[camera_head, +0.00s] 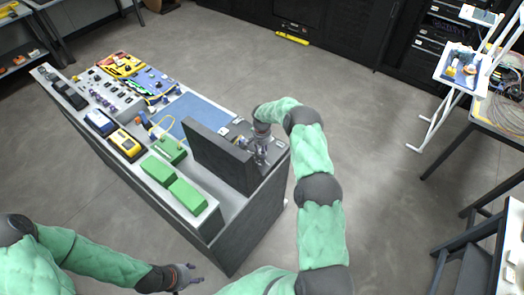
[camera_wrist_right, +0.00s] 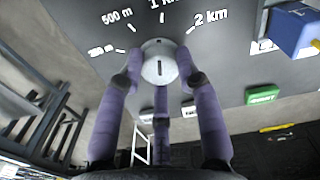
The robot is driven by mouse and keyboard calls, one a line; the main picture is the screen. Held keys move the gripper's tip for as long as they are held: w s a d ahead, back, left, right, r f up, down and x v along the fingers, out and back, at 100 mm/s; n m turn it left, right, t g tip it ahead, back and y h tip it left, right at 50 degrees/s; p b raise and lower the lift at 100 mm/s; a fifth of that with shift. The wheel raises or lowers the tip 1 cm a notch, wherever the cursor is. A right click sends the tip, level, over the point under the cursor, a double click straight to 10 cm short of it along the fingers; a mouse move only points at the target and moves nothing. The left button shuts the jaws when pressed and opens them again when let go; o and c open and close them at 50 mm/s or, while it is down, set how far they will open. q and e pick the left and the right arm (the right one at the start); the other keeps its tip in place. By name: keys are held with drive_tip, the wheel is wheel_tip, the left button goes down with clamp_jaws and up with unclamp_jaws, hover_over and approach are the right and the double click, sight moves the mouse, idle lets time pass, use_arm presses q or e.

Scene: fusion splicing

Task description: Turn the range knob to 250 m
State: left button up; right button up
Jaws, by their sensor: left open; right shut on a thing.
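The range knob (camera_wrist_right: 158,64) is a round pale knob with a short dark line on its face, on a dark panel (camera_wrist_right: 215,55). White marks 500 m, 1 km (partly cut off) and 2 km curve around it; a blurred label sits further left. My right gripper (camera_wrist_right: 160,72) has its purple fingers closed around the knob. In the head view my right gripper (camera_head: 262,150) is at the bench's right end, beside the dark upright panel (camera_head: 222,155); the knob cannot be made out there. My left gripper (camera_head: 186,277) is open and empty, low in front of the bench.
The bench holds green boxes (camera_head: 172,184), a yellow device (camera_head: 126,142), a blue mat (camera_head: 192,113) and several small tools. The floor (camera_head: 390,190) right of my arm is clear.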

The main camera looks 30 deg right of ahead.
drive_tip(key=n+b, duration=0.3)
drive_tip(key=shift+f, duration=0.2)
drive_tip(key=n+b, duration=0.2)
drive_tip(key=n, duration=0.1)
drive_tip(key=shift+n+b, duration=0.35)
drive_tip(key=shift+n, duration=0.05)
drive_tip(key=n+b, duration=0.1)
drive_tip(key=n, duration=0.2)
drive_tip(key=shift+r+n+b, duration=0.1)
drive_tip(key=shift+n+b, duration=0.2)
drive_tip(key=shift+b, duration=0.05)
drive_tip(key=shift+r+n+b, duration=0.1)
drive_tip(key=shift+n+b, duration=0.45)
drive_tip(key=shift+n, duration=1.75)
drive_tip(key=o, duration=1.1)
drive_tip(key=shift+o, duration=0.2)
wheel_tip(320, 180, up, 12)
